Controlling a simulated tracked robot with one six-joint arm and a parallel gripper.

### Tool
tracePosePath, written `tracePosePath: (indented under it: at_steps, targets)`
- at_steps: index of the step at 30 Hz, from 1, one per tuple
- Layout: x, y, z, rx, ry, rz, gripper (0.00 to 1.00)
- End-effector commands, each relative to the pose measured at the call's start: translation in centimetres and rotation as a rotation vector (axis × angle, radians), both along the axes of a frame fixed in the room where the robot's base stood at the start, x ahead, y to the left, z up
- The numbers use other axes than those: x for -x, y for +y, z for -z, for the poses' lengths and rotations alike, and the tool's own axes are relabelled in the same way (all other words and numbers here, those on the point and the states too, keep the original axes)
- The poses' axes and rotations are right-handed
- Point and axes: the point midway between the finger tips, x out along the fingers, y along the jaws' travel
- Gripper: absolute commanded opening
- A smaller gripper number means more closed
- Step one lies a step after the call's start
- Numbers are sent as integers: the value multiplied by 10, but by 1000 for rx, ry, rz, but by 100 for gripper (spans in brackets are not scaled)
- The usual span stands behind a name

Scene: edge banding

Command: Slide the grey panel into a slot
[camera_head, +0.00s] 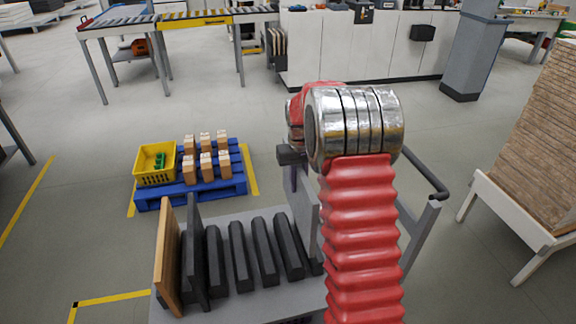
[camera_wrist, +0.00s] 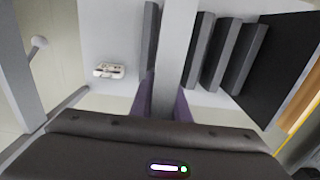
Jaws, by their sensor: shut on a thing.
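The grey panel (camera_head: 305,215) stands upright over the right end of the slotted rack on the cart (camera_head: 225,310). In the wrist view the grey panel (camera_wrist: 177,45) shows edge-on between two purple fingers. My gripper (camera_wrist: 165,98) is shut on it; in the head view my gripper (camera_head: 291,165) is partly hidden by my arm. Dark dividers (camera_head: 264,250) form the slots, and they show in the wrist view (camera_wrist: 218,55) right of the panel, with another just left. The panel's lower edge is hidden behind the dividers and arm, so I cannot tell whether it is inside a slot.
A wooden panel (camera_head: 168,255) and a black panel (camera_head: 195,250) stand at the rack's left end. A small white device (camera_wrist: 108,71) lies on the cart. Behind stands a blue pallet (camera_head: 205,192) with boxes and a yellow basket (camera_head: 155,164). Stacked boards (camera_head: 545,150) stand right.

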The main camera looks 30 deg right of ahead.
Motion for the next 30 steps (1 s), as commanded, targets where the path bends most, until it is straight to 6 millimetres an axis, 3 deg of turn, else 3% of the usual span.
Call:
tracePosePath:
  at_steps: [6, 20, 30]
  targets:
    - [12, -7, 15, 1, -4, -4, 0]
    - [12, -7, 16, 1, -4, -5, 0]
    - [12, -8, 31, 0, -2, -5, 0]
